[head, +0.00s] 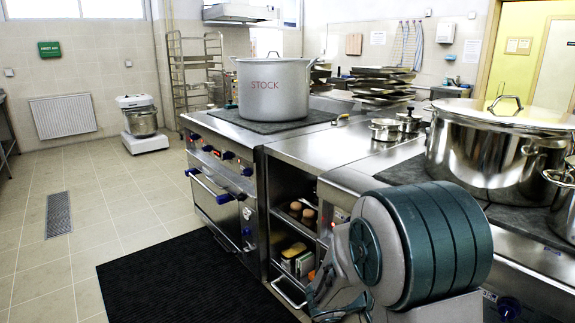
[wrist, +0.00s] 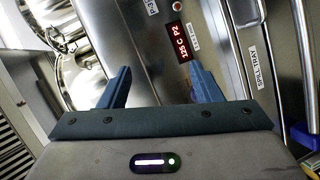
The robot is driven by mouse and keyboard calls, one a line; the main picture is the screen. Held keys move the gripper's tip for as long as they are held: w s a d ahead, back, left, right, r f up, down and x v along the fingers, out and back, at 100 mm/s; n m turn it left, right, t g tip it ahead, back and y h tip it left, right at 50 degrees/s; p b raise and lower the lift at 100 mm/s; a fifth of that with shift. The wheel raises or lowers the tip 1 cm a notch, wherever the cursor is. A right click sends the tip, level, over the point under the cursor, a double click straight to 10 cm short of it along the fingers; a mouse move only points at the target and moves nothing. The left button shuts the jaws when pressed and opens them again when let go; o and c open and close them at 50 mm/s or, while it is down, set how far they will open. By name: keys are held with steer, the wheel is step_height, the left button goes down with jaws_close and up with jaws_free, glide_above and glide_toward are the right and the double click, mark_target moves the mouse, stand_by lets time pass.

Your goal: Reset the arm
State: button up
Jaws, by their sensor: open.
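My gripper (wrist: 160,80) shows in the wrist view with its two blue fingers spread apart and nothing between them. It faces a steel appliance front (wrist: 148,30) with a lit red display (wrist: 180,43) just beyond the fingers. In the head view my grey and teal arm is folded low at the right, in front of the steel counter; its bulk hides part of the counter front, and the gripper's fingertips cannot be made out clearly there.
A stockpot marked STOCK (head: 272,88) stands on the range (head: 222,170). A large lidded steel pot (head: 490,150) stands on the right counter, with small pots (head: 385,130) nearby. An open shelf (head: 283,225) holds food. The tiled floor (head: 110,205) at left is largely clear.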

steer(key=s+a+r+m+g+y+p, duration=0.2)
steer(key=s+r+g+y+p, duration=0.4)
steer(key=s+r+p, duration=0.6)
steer(key=s+a+r+n+t+y+p, duration=0.1)
steer(key=s+a+r+t+y+p, duration=0.3)
steer(key=a+r+y+p, duration=0.4)
step_height(320, 180, up, 5)
steer(key=shift+s+a+r+y, duration=0.1)
steer(key=shift+s+a+y, duration=0.45)
steer(key=shift+a, duration=0.7)
steer(key=shift+s, duration=0.1)
